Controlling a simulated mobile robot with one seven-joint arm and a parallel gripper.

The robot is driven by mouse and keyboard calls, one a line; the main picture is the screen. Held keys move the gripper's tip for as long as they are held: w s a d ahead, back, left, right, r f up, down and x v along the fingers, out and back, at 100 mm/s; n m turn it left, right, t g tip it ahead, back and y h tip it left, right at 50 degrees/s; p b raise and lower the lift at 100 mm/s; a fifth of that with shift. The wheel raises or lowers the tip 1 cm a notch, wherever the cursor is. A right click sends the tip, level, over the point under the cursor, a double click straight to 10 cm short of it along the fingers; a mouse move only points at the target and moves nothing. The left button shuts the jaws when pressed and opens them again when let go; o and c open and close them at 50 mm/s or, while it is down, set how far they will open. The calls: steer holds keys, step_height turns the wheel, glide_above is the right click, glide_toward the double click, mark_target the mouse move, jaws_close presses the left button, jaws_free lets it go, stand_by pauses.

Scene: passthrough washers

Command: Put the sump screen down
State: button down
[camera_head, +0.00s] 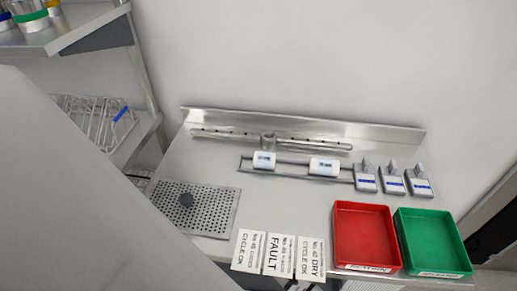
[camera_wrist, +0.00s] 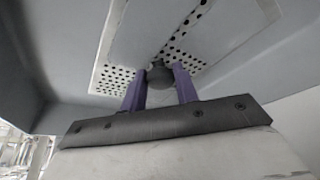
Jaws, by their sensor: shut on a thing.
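In the wrist view, my gripper (camera_wrist: 158,80) has its two purple fingers shut on the dark round knob (camera_wrist: 160,74) of a perforated sump screen (camera_wrist: 115,77). Its holes show on both sides of a plain grey strip, inside a grey-walled recess. I cannot tell whether the screen rests on something or hangs clear. My gripper does not show in the head view.
A red tray (camera_head: 338,233) and a green tray (camera_head: 464,257) stand at the counter's right front. Printed cards (camera_head: 279,254) lie left of them. Spray arms (camera_head: 305,142), white cylinders (camera_head: 264,160) and grey blocks (camera_head: 366,183) occupy the back. A pale panel (camera_head: 55,190) blocks the lower left.

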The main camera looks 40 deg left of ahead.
steer(key=c, duration=1.1)
jaws_free()
steer(key=shift+o, duration=0.2)
steer(key=shift+r, duration=0.25)
steer(key=shift+s+a+r, duration=0.15)
steer(key=shift+s+r, duration=0.2)
steer(key=shift+r, duration=0.3)
steer(key=s+a+b, duration=0.1)
steer(key=s, duration=0.2)
steer(key=s+b, duration=0.1)
steer(key=s, duration=0.3)
steer(key=s+a+b, duration=0.1)
steer(key=s, duration=0.3)
steer(key=shift+s+a+r, duration=0.2)
steer(key=shift+s+a, duration=0.05)
steer(key=shift+a, duration=0.05)
